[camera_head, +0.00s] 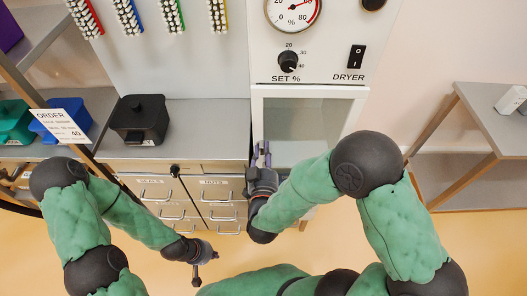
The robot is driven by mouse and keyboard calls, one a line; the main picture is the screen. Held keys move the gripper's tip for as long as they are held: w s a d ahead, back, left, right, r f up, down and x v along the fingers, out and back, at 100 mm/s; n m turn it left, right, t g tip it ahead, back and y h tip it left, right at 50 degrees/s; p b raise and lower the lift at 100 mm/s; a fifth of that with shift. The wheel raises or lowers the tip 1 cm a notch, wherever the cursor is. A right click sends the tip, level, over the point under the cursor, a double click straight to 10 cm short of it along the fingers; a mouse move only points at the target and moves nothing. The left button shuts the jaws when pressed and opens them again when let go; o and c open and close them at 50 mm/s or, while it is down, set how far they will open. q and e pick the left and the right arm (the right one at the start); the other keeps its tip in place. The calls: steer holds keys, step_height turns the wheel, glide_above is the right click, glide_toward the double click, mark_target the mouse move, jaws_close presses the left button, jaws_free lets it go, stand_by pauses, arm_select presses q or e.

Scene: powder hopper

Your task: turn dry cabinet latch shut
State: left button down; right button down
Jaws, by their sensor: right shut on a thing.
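The dry cabinet (305,91) is a white box with a glass front, below the panel marked DRYER. My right gripper (262,152) is at the left edge of the cabinet front, pointing up in the picture. It is shut on the cabinet latch, which its fingers mostly hide, so I cannot tell the latch's angle. My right forearm crosses the lower part of the cabinet front. My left gripper (197,279) hangs low in front of the drawers, apart from everything. Its fingers are too small to tell whether they are open.
The panel above the cabinet has a gauge (293,10), a SET % knob (288,61) and a black rocker switch (356,57). A black lidded box (140,118) stands on the grey counter (205,130) above drawers (220,194). A shelf (495,110) stands at right. Floor is open between.

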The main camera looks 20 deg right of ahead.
steer(key=c, duration=1)
jaws_free()
steer(key=shift+c, duration=0.2)
steer(key=v, duration=1.2)
